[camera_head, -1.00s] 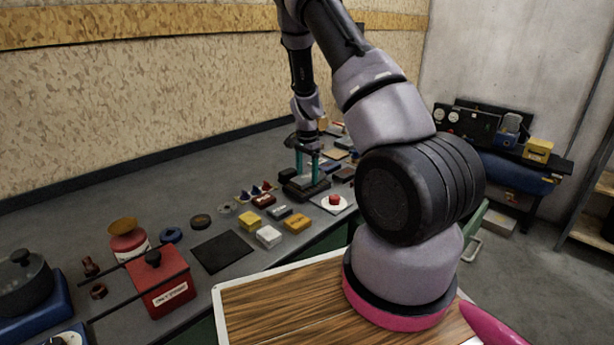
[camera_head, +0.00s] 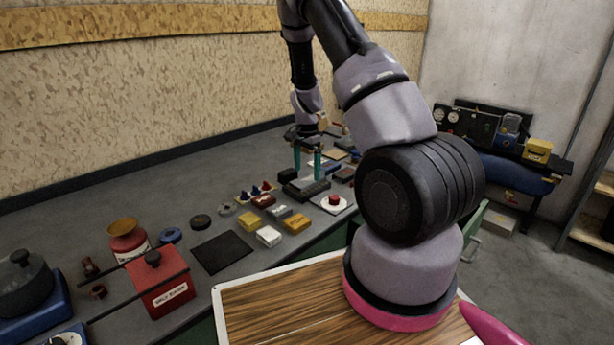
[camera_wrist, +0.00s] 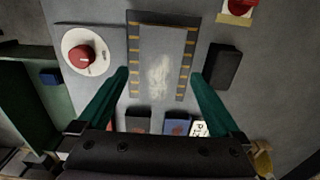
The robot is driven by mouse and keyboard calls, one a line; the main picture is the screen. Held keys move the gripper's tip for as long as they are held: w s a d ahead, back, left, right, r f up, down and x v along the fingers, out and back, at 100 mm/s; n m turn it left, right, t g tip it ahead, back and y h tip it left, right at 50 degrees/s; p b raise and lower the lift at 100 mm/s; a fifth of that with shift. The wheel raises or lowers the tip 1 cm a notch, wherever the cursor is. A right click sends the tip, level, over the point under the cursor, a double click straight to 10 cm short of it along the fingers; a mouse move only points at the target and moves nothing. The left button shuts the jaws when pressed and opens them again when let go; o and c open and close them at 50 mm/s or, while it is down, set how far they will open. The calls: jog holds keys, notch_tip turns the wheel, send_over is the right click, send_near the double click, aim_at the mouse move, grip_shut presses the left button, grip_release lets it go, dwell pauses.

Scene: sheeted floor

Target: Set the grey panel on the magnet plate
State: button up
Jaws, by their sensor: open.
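The grey panel (camera_wrist: 158,62), a flat rectangle with a whitish smear, lies over the dark magnet plate (camera_wrist: 133,50), whose yellow-dashed border shows at the top and both sides in the wrist view. Whether the panel sits fully flush I cannot tell. My gripper (camera_wrist: 160,75) is open, with one green finger on each side of the panel and apart from it. In the head view my gripper (camera_head: 307,172) points down above the dark plate (camera_head: 306,189), and the panel is hard to make out there.
A white disc with a red button (camera_head: 334,203) stands close to the plate. A black block (camera_wrist: 223,66) lies on the other side. Several small blocks (camera_head: 296,223) and a dark square mat (camera_head: 222,252) lie nearer on the bench. Bare bench (camera_head: 100,215) is at the left.

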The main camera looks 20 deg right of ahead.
notch_tip(320, 180, up, 9)
notch_tip(320, 180, up, 10)
jog(key=n+t+y, duration=0.1)
send_over(307, 180)
jog(key=s+a, duration=0.2)
jog(key=s, duration=0.1)
jog(key=s+a+r+n+t+y, duration=0.1)
jog(key=s+a+r+n+t, duration=0.15)
jog(key=s+r, duration=0.6)
jog(key=s+a+r+n+t, duration=0.2)
jog(key=s+r, duration=0.3)
jog(key=s, duration=0.3)
jog(key=s+a+r+n+t, duration=0.1)
jog(key=s+a+r+n, duration=0.2)
jog(key=s, duration=0.6)
notch_tip(307, 180, up, 2)
jog(key=shift+r+n+t, duration=0.15)
jog(key=shift+n+t, duration=0.2)
jog(key=shift+n, duration=0.1)
